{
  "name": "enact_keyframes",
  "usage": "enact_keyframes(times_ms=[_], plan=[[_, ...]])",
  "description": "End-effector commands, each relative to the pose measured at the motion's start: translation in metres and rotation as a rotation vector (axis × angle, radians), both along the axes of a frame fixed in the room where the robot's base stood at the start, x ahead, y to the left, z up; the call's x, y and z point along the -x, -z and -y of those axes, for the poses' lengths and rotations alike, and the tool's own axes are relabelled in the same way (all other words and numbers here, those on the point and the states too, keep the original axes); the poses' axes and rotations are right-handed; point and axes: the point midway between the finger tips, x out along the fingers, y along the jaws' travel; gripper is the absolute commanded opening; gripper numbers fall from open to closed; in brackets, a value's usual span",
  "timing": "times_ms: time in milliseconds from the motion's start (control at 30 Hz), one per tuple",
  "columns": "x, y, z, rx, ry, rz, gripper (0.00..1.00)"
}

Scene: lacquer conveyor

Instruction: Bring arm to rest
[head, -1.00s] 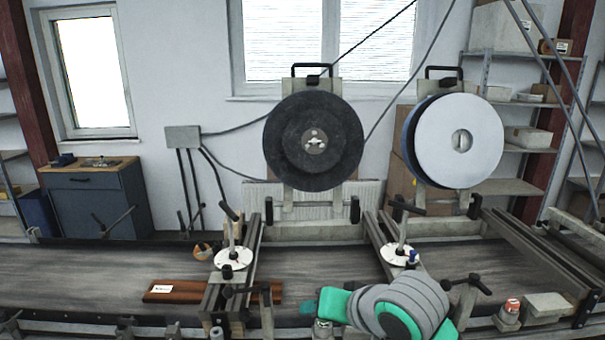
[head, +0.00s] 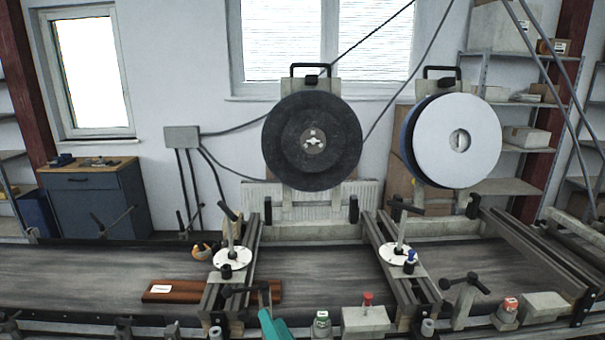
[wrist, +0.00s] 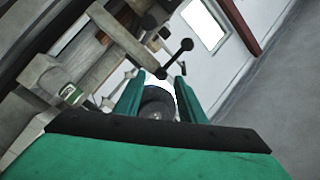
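My gripper (wrist: 158,92) shows in the wrist view with its two teal fingers apart and nothing between them. A black disc wheel shows beyond the gap. In the head view only a teal piece of my arm (head: 273,325) shows at the bottom edge, left of the middle, in front of the conveyor. The rest of the arm is out of that view.
The grey conveyor belt (head: 90,270) carries a brown board (head: 205,292) with a white label. A black wheel (head: 285,150) and white wheel (head: 470,150) stand behind.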

Motion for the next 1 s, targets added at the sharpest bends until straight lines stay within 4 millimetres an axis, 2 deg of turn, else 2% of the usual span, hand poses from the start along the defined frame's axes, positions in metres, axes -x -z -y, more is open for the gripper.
enact_keyframes(times_ms=[33, 267, 467, 700, 1000], plan=[[0.006, 0.014, -0.003, -0.018, 0.024, -0.004, 0.36], [0.038, 0.067, 0.001, -0.023, 0.161, -0.005, 0.36], [0.079, 0.116, 0.006, 0.028, 0.271, -0.026, 0.36], [0.145, 0.168, 0.014, 0.157, 0.375, -0.059, 0.36], [0.241, 0.210, 0.030, 0.409, 0.436, -0.085, 0.36]])
